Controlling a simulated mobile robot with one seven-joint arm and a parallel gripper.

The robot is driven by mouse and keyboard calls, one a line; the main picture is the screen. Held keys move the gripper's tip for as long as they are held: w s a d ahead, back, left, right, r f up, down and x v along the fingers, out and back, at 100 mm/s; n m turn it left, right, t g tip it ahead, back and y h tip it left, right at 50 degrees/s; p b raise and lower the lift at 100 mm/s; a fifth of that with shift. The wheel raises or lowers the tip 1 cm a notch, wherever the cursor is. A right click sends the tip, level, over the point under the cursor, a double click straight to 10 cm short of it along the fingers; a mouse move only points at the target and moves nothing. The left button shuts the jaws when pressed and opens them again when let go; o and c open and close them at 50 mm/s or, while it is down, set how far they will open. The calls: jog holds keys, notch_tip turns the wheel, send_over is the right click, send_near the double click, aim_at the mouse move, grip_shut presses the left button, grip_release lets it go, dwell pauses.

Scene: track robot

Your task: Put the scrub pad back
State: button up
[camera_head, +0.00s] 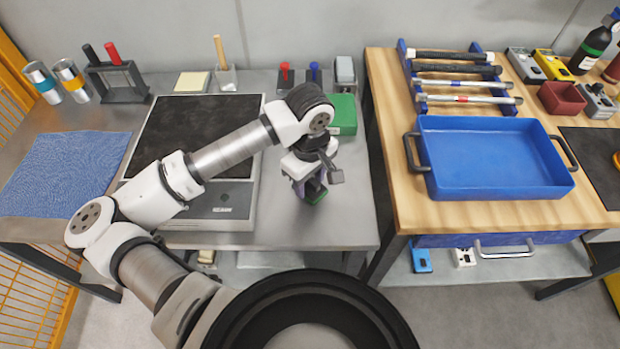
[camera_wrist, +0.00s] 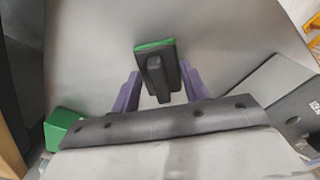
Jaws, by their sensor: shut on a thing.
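The scrub pad (camera_wrist: 168,52) is a small black block with a black handle and a green underside. Its green edge also shows below my gripper in the head view (camera_head: 317,197). My gripper (camera_head: 311,185) is over the right part of the grey steel table (camera_head: 345,225), pointing down. In the wrist view, its purple fingers (camera_wrist: 160,84) are shut on the handle of the pad, one on each side. I cannot tell whether the pad touches the table top. The fingers partly hide the pad in the head view.
A green box (camera_head: 342,108) stands behind my gripper. A dark-topped machine (camera_head: 215,215) is to the left, with a blue cloth (camera_head: 65,175) beyond it. Across a gap on the right, a wooden bench (camera_head: 460,215) holds a blue tray (camera_head: 490,160). The steel table's front right is clear.

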jog(key=o, duration=1)
jog(key=shift+c, duration=0.2)
jog(key=shift+r+p, duration=0.25)
jog(key=shift+p, duration=0.2)
notch_tip(320, 180, up, 12)
jog(key=b, duration=0.1)
jog(key=shift+b, duration=0.3)
jog(key=shift+f, duration=0.1)
